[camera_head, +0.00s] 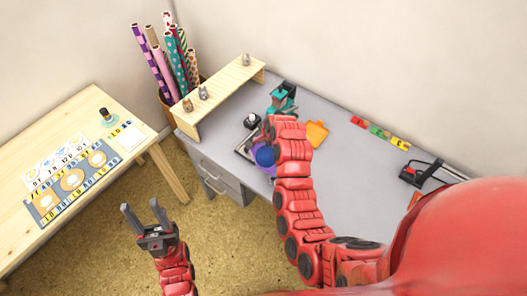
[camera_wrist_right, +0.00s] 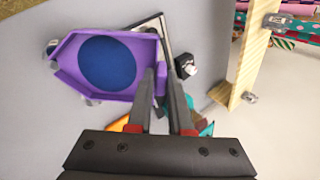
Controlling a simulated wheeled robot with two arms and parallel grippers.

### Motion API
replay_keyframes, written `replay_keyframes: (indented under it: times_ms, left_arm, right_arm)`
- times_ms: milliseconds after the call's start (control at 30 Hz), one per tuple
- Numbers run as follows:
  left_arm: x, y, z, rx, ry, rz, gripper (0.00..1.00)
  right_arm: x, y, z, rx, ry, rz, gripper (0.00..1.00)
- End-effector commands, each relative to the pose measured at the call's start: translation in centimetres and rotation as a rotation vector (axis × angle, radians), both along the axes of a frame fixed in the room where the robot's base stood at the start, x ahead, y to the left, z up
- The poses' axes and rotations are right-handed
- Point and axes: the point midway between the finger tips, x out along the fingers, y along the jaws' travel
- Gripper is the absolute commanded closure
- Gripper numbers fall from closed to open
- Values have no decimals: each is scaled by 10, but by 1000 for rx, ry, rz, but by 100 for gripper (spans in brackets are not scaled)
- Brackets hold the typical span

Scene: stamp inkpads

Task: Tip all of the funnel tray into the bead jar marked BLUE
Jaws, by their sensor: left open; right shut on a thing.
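The funnel tray (camera_wrist_right: 78,92) is purple with angled walls and holds a round dark-blue fill, likely beads. It also shows in the head view (camera_head: 271,172), partly hidden by my right arm. My right gripper (camera_wrist_right: 166,72) is shut at the tray's side wall; the grip itself is partly hidden by the fingers. The tray looks about level over the grey desk. My left gripper (camera_head: 146,216) is open and empty, above the floor between the two tables. I cannot make out a bead jar marked BLUE in either view.
A black-edged tray (camera_head: 241,149) and white-topped item (camera_head: 252,120) lie by the funnel tray. A teal object (camera_head: 283,95), orange piece (camera_head: 317,133) and coloured blocks (camera_head: 380,131) are on the desk. A wooden shelf (camera_head: 222,94) stands along its left edge.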

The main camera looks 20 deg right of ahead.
Motion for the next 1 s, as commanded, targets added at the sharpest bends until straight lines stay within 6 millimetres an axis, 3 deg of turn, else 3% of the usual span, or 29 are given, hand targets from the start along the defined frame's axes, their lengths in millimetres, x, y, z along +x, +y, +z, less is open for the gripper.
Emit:
replay_keyframes:
  times_ms: [1000]
  left_arm:
    - [0,0,-15,0,0,0,50]
  right_arm:
    - [-16,-4,13,38,-136,1,100]
